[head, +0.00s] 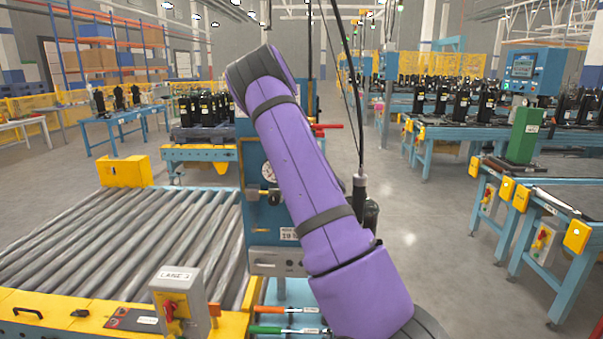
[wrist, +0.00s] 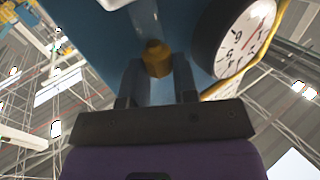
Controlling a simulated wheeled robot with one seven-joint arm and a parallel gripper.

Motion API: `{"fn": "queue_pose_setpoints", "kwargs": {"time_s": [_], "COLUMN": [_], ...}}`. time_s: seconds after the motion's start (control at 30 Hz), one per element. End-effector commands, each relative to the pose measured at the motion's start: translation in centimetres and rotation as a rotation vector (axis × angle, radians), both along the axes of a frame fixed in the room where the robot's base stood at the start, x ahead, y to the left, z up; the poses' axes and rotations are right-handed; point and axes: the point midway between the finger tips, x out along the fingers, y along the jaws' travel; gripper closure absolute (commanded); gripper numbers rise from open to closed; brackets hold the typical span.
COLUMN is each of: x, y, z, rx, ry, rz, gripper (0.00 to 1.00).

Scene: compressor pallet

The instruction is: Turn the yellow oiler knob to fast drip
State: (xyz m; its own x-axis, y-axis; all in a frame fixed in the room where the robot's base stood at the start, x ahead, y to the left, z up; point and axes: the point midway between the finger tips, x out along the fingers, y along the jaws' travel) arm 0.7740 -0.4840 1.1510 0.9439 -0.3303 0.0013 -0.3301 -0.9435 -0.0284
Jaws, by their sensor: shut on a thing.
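The yellow oiler knob (wrist: 157,52) shows at the top middle of the wrist view, in front of a blue panel (wrist: 95,45). My gripper (wrist: 157,68) has one finger on each side of the knob and is shut on it near the fingertips. The knob's markings and its drip setting cannot be read. The blue panel also shows there, left of the arm (head: 257,215).
A round white dial gauge (wrist: 243,40) stands close to the right of the gripper. A roller conveyor (head: 120,240) and a grey switch box (head: 178,300) lie left of my arm. A black cylinder hangs on a cable (head: 359,190) to its right. Open floor lies beyond.

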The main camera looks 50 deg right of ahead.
Motion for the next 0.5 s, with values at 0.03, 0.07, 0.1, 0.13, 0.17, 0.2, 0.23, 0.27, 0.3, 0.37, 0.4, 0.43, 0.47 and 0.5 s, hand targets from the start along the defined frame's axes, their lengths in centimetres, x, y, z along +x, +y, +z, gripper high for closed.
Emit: {"fn": "queue_pose_setpoints", "kwargs": {"time_s": [0.03, 0.07, 0.1, 0.13, 0.17, 0.2, 0.23, 0.27, 0.3, 0.37, 0.4, 0.43, 0.47, 0.5], "x": [0.08, 0.08, 0.09, 0.09, 0.08, 0.09, 0.08, 0.08, 0.08, 0.08, 0.08, 0.07, 0.07, 0.06], "y": [0.1, 0.1, 0.11, 0.11, 0.11, 0.12, 0.11, 0.11, 0.11, 0.11, 0.1, 0.11, 0.1, 0.08], "z": [-0.05, -0.06, -0.07, -0.07, -0.07, -0.08, -0.08, -0.08, -0.09, -0.09, -0.09, -0.09, -0.09, -0.08], "rx": [0.001, 0.001, 0.001, 0.001, 0.001, 0.001, 0.002, 0.002, 0.002, 0.002, 0.002, 0.002, 0.002, 0.002], "ry": [0.001, 0.0, 0.0, 0.0, 0.0, 0.0, 0.001, 0.001, 0.001, 0.001, 0.001, 0.001, 0.001, 0.001], "rz": [0.004, 0.005, 0.005, 0.005, 0.005, 0.005, 0.005, 0.005, 0.004, 0.004, 0.004, 0.004, 0.004, 0.003], "gripper": [0.96, 0.96, 0.96, 0.96, 0.96, 0.96, 0.96, 0.96, 0.96, 0.96, 0.64, 0.62, 0.62, 0.62]}}
